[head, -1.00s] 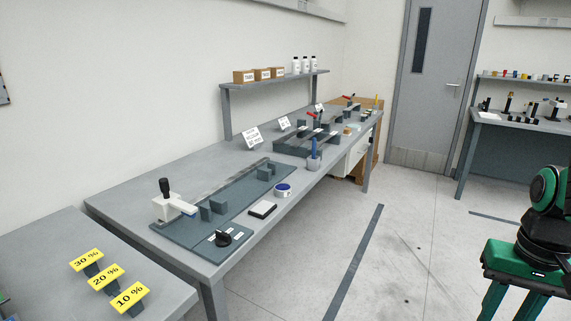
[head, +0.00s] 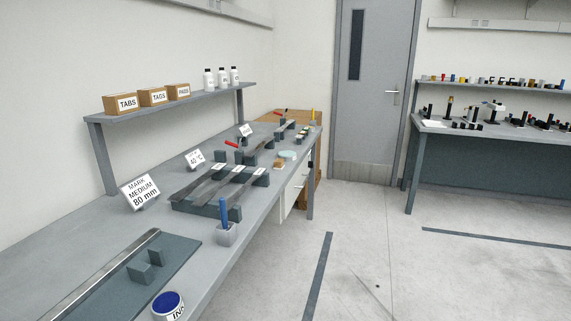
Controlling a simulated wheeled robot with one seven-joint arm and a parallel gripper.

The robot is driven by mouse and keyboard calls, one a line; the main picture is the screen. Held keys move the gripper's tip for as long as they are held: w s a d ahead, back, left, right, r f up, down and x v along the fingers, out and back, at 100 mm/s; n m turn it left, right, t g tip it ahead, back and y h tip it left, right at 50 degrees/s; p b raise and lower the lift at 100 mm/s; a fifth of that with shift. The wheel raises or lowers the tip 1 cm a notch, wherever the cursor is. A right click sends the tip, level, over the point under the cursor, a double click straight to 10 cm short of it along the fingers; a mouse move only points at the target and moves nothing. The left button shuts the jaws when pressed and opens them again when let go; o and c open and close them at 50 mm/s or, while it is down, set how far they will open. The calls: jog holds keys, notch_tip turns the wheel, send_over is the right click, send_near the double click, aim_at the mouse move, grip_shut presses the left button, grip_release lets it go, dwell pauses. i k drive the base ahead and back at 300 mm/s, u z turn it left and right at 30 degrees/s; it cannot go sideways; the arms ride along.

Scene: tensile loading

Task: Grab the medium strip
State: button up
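A dark rack (head: 262,181) stands on the grey bench and holds several long, flat grey strips (head: 212,186) side by side. The strips run from the front left to the back right, with small white tags near their far ends. The tags are too small to read, so I cannot tell which strip is the medium one. A white sign (head: 141,192) reading "MARK MEDIUM 80 mm" stands on the bench left of the rack. My gripper is not in the head view.
A holder (head: 227,235) with a blue pen stands in front of the rack. A blue-topped round tin (head: 168,306) and a dark plate with a long steel rule (head: 105,273) are nearer. A shelf (head: 165,103) carries boxes and bottles. The floor (head: 390,265) right of the bench is clear.

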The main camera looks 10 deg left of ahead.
aim_at(202, 200)
jog(key=z, duration=0.1)
jog(key=i, duration=1.1)
jog(key=u, duration=0.3)
jog(key=i, duration=1.1)
jog(key=u, duration=1.15)
jog(key=i, duration=0.75)
jog(key=u, duration=0.45)
